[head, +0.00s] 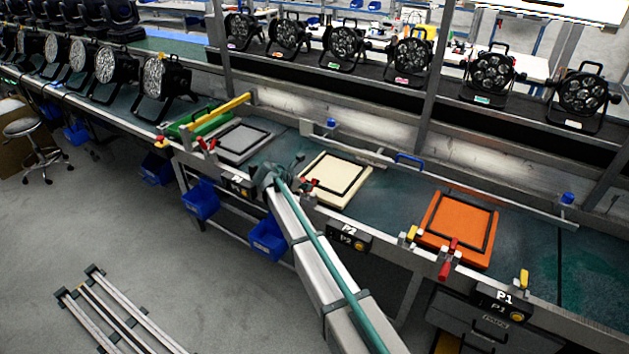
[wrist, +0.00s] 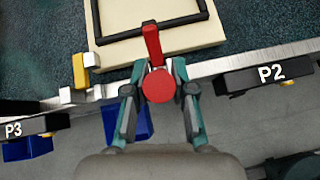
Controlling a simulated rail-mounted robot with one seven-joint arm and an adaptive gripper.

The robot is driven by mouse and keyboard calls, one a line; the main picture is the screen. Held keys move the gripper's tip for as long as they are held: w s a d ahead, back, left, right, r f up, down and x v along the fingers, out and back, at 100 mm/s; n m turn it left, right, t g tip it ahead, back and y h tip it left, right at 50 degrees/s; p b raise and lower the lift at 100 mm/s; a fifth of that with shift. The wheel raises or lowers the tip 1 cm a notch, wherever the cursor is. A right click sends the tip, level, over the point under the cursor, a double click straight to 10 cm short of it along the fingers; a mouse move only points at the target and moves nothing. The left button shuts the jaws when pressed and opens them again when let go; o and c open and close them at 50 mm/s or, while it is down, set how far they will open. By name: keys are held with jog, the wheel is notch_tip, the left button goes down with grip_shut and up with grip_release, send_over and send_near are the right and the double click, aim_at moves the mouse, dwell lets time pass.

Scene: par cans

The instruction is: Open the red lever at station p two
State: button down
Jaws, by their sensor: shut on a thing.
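The red lever (wrist: 152,45) at station P2 stands at the table's front edge, before the cream plate (wrist: 165,37). Its round red end (wrist: 158,86) faces the wrist camera. My gripper (wrist: 157,75) has one finger on each side of the lever and is shut on it. In the head view, my gripper (head: 288,174) is at the front edge, left of the cream plate (head: 318,168), and partly hides the red lever (head: 312,186). The black P2 label box (head: 350,238) is on the front edge, right of my gripper.
A yellow block (wrist: 79,71) is left of the lever. The P3 box (wrist: 35,126) is further left. The orange plate (head: 455,228) with its own red lever (head: 447,262) is to the right. Blue bins (head: 267,238) hang below the edge. A blue-handled rail (head: 408,160) runs behind the plates.

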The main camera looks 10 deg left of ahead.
dwell(0.4)
jog(key=c, duration=0.9)
grip_release()
jog(key=shift+w, duration=0.1)
jog(key=shift+c, duration=0.2)
jog(key=v, duration=1.2)
